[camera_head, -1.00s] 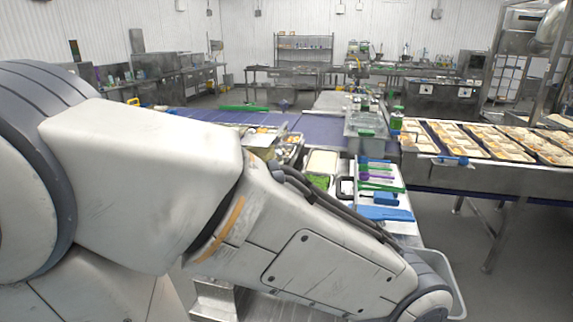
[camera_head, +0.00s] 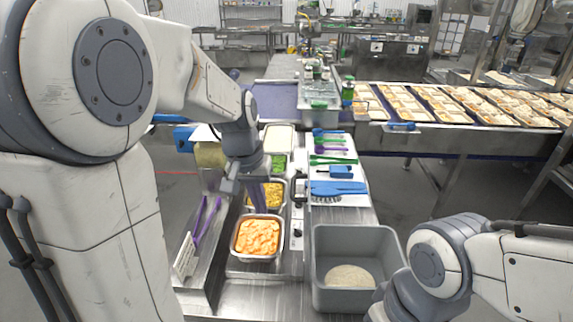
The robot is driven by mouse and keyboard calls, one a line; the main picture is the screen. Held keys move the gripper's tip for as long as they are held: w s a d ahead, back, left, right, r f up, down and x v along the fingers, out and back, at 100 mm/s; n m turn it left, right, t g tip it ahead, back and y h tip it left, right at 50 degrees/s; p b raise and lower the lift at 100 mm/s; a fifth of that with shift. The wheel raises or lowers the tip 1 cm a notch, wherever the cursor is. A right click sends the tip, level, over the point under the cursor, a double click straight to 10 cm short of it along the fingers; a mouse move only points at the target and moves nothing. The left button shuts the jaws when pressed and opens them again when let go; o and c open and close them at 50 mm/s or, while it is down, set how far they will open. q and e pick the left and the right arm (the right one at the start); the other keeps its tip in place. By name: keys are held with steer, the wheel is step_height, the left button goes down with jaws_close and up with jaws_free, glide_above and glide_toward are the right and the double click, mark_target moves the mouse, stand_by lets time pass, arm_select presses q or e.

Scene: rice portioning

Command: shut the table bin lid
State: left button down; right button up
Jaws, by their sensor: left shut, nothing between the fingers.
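I cannot clearly make out a bin lid.
A pan of orange food (camera_head: 257,237) stands in front, with yellow and green food pans behind it. Purple tongs (camera_head: 205,218) lie at left. A blue brush (camera_head: 335,189) and other utensils lie on a white board. A conveyor with filled trays (camera_head: 440,104) runs behind right.

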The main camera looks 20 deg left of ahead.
arm_select(q)
steer(key=w+a+r+n+h, duration=0.1)
steer(key=a+r, duration=0.1)
steer(key=r, duration=0.5)
steer(key=w+a+r+h, duration=0.1)
steer(key=a+r, duration=0.1)
steer(key=r, duration=0.5)
steer(key=w+d+f+p, duration=0.1)
steer(key=d+f+p, duration=0.2)
steer(key=d+f, duration=0.4)
step_height(320, 180, down, 2)
steer(key=shift+w+d+f+h+p, duration=0.1)
steer(key=shift+w+d+h+p, duration=0.2)
steer(key=shift+w, duration=0.1)
